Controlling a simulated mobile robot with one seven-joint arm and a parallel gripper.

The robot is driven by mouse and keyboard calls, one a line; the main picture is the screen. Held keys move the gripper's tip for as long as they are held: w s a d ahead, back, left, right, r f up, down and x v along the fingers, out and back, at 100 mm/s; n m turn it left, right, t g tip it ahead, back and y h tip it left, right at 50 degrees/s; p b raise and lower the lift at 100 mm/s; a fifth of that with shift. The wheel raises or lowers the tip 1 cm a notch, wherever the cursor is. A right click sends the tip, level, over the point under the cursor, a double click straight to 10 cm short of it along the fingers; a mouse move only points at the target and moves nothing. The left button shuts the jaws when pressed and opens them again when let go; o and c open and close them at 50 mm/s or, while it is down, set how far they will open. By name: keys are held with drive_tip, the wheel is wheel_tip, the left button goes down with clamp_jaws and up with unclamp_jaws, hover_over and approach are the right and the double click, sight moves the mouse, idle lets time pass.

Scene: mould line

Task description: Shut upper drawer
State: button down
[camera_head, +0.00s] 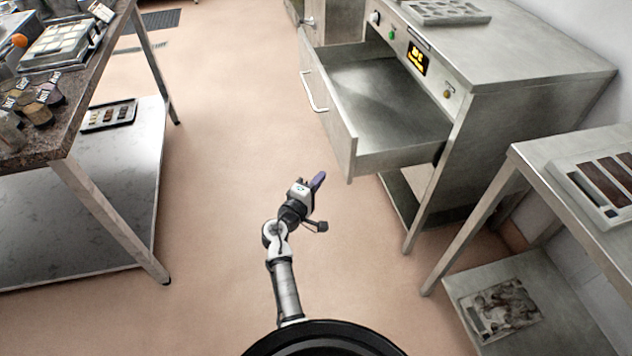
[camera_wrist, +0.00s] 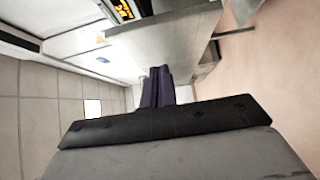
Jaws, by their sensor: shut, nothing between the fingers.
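The upper drawer (camera_head: 390,95) of the grey metal cabinet is pulled well out toward the left in the head view, and its inside looks empty. Its front panel (camera_head: 329,105) carries a pale bar handle (camera_head: 312,92). My gripper (camera_head: 318,181) is below and left of the drawer front's near corner in the picture, apart from the handle. Its purple fingers are together and hold nothing. In the wrist view the fingers (camera_wrist: 158,87) point past a grey panel (camera_wrist: 165,42), and the handle (camera_wrist: 233,33) sticks out at the right.
The cabinet (camera_head: 540,75) has a control panel with a lit display (camera_head: 417,57). A side table (camera_head: 590,150) with a mould tray stands at the right. A dark-topped bench (camera_head: 85,85) stands at the left. The floor (camera_head: 220,150) between is clear.

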sight(348, 157)
drive_tip(key=w+d+p, duration=0.1)
drive_tip(key=w+d, duration=0.1)
drive_tip(key=w+d+p, duration=0.1)
drive_tip(key=w+d, duration=0.2)
drive_tip(key=shift+w+r, duration=0.1)
drive_tip(key=shift+w, duration=0.25)
drive_tip(key=shift+w+d, duration=0.2)
drive_tip(key=shift+d, duration=0.4)
